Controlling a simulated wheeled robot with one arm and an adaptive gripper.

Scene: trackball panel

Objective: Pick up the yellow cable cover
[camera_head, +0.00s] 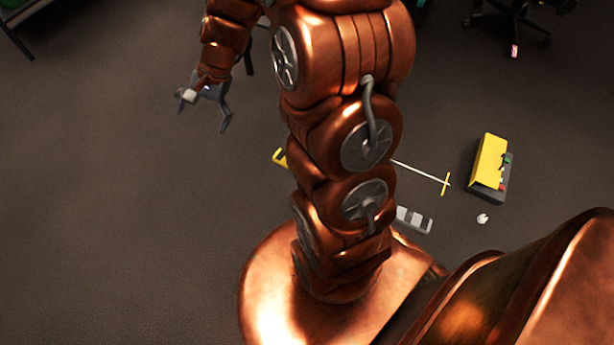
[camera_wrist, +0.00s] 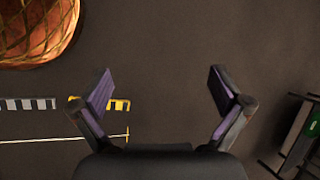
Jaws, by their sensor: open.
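A yellow strip with dark notches, which looks like the cable cover, lies on the floor in the wrist view (camera_wrist: 120,105). The left finger partly covers it there. In the head view only a small yellow end (camera_head: 280,157) shows left of my arm; the arm hides what lies behind it. My gripper (camera_head: 203,112) is open and empty, left of that yellow end and apart from it. In the wrist view my gripper (camera_wrist: 160,72) has its fingers spread over bare floor, with the strip beside and behind the left finger.
A thin white rod (camera_head: 415,172) with a yellow crosspiece lies nearby. A yellow-topped box (camera_head: 488,165) with coloured buttons and a small white object (camera_head: 483,218) are further right. A dark frame (camera_wrist: 300,135) stands right of my gripper.

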